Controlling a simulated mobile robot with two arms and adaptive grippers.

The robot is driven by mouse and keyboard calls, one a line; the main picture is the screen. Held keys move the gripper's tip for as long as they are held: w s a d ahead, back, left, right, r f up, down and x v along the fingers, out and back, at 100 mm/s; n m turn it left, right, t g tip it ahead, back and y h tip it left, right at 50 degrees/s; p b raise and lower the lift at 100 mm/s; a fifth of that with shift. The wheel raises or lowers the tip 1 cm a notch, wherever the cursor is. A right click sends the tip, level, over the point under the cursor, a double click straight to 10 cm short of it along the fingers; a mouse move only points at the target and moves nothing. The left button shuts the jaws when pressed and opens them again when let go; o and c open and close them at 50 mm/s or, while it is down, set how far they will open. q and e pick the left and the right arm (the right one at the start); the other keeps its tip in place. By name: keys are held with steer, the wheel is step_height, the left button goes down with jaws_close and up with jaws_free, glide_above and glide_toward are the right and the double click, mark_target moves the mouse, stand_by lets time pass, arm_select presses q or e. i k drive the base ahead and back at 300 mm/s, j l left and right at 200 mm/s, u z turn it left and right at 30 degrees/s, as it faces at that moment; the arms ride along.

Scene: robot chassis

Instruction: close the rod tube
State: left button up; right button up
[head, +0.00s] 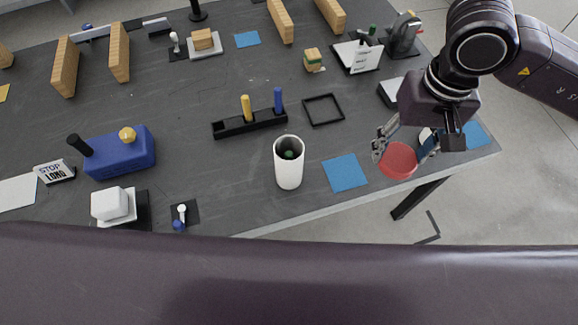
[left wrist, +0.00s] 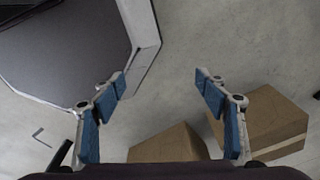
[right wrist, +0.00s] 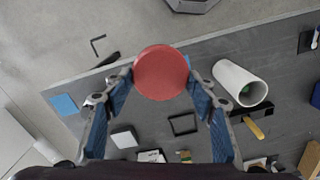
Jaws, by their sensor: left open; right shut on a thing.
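The rod tube (head: 289,165) is a white open-topped cylinder standing upright near the front edge of the table. Something dark green shows inside its mouth. It also shows in the right wrist view (right wrist: 239,83). My right gripper (head: 402,153) is shut on a round red lid (head: 398,160), held in the air to the right of the tube, over the table's front right edge. The lid shows between the fingertips in the right wrist view (right wrist: 161,73). My left gripper (left wrist: 160,85) is open and empty, seen only in the left wrist view, above the floor.
A blue mat (head: 345,173) lies between the tube and the lid. Behind the tube are a black peg holder (head: 249,123) with yellow and blue pegs and a black square frame (head: 323,110). A blue block (head: 120,152) stands left. Cardboard boxes (left wrist: 262,125) stand on the floor.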

mark_target(288, 173)
steer(key=u, duration=1.25)
steer(key=k+l, duration=0.35)
steer(key=l, duration=0.2)
